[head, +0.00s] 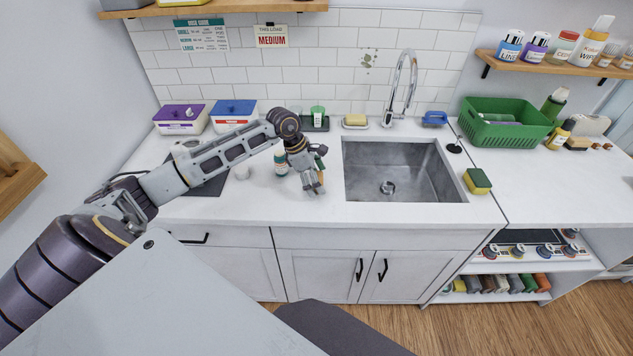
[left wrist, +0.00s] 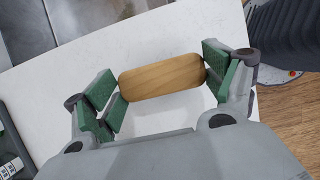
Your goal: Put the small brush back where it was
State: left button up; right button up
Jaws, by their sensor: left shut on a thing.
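My left gripper (head: 313,184) is over the white counter, just left of the sink. In the left wrist view the gripper (left wrist: 163,82) is shut on a rounded, light wooden piece (left wrist: 160,77), which I take to be the small brush. Its two ends are between the green finger pads. Any bristles are hidden on the far side. In the head view only a sliver of brown wood shows beside the fingers. I cannot tell whether the brush touches the counter. My right gripper is in neither view.
The sink (head: 366,190) with its tall faucet (head: 405,75) lies right of the gripper. A small bottle (head: 281,163) stands close on its left. A dark tray (head: 316,126), soap dish (head: 354,126) and blue item (head: 434,118) line the back. A yellow-green sponge (head: 478,179) lies right of the sink.

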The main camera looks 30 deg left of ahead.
pick_arm(q)
jog(key=shift+f, duration=0.8)
jog(key=shift+f, duration=0.2)
jog(key=o, duration=0.9)
jog(key=shift+c, duration=0.2)
jog(key=shift+r, duration=0.25)
